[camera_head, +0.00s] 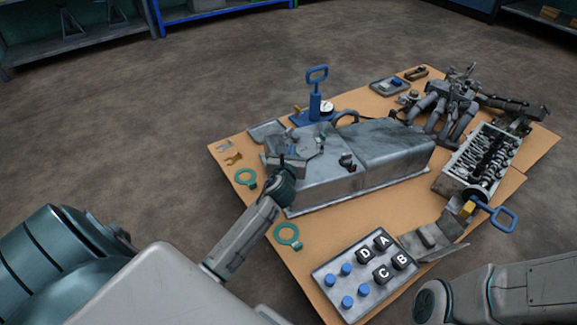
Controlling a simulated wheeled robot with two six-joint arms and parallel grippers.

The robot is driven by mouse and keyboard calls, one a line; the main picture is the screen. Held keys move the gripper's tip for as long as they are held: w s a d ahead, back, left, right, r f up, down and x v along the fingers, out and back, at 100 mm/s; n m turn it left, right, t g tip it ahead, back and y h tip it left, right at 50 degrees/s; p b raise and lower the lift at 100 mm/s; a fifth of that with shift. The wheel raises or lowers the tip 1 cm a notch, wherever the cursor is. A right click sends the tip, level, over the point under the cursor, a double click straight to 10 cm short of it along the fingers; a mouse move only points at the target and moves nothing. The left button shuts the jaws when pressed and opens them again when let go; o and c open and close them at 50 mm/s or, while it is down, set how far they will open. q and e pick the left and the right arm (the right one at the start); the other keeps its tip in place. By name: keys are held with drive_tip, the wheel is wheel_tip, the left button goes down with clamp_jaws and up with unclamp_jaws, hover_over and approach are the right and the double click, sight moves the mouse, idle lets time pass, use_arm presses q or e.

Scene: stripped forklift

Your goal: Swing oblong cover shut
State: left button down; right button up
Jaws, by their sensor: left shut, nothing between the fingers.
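A long grey metal housing (325,189) lies across the middle of the table. A smooth oblong cover (395,142) forms its right part and looks closed down, though I cannot tell whether it is fully seated. A small dark fitting (347,161) sits near the seam beside it. My left gripper (283,150) is shut and empty at the left end of the housing, partly overlapping small grey parts there. I cannot tell whether it touches them. My right arm (530,290) shows at the lower right, but its gripper is not visible.
A tray (330,290) with blue pegs and lettered blocks is at the front. A bent grey plate (428,236) lies beside it. An engine-like block (485,155) and a dark mechanism (450,100) crowd the right. A blue-handled tool (316,100) stands behind. Green rings (289,244) lie front left.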

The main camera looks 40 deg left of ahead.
sight(294, 138)
use_arm(q)
drive_tip(key=b+x, duration=0.2)
drive_tip(key=x, duration=0.2)
drive_tip(key=shift+f, duration=0.1)
drive_tip(key=shift+w+a, duration=0.2)
drive_tip(key=shift+w, duration=0.15)
